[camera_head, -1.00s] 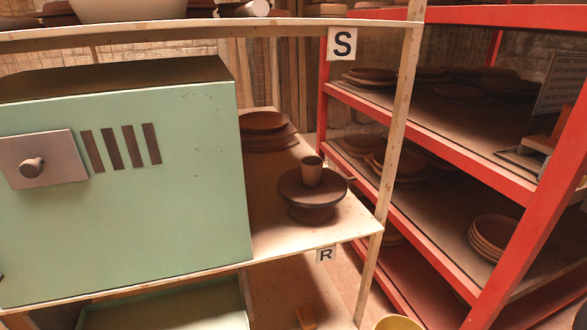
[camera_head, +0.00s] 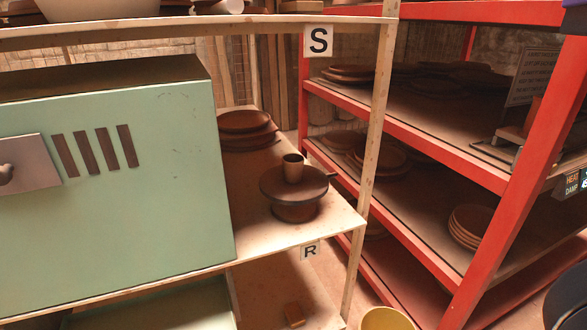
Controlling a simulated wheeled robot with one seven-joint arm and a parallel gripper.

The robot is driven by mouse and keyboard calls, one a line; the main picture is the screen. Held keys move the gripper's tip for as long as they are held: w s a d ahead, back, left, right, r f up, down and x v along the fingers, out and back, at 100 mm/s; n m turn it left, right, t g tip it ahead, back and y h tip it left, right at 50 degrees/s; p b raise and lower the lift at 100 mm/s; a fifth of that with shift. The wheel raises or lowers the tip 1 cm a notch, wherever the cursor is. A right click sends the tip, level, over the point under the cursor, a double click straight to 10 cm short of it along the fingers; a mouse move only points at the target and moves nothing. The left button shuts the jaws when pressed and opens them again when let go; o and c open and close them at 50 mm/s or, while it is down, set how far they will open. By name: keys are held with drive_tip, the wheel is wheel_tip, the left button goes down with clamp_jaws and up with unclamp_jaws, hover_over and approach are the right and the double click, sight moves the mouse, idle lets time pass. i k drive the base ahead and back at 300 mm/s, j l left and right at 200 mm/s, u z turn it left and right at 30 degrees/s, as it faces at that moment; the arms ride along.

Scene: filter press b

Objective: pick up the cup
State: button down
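The cup (camera_head: 293,168) is small, brownish and upright. It stands on a dark round turntable-like stand (camera_head: 294,192), which rests on the wooden shelf (camera_head: 250,228) marked R, right of the green box. My gripper is not clearly in view. A dark rounded shape at the lower right edge may be part of my own arm, but no fingers show there.
A green metal box (camera_head: 120,180) fills the left of the shelf. Stacked brown plates (camera_head: 245,130) lie behind the cup. A wooden post (camera_head: 372,150) rises at the shelf's right corner. A red rack (camera_head: 430,155) stands right. A yellow bowl (camera_head: 386,319) is below.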

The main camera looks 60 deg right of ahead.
sight(294, 169)
drive_tip(key=i+j+z, duration=0.1)
drive_tip(key=z, duration=0.7)
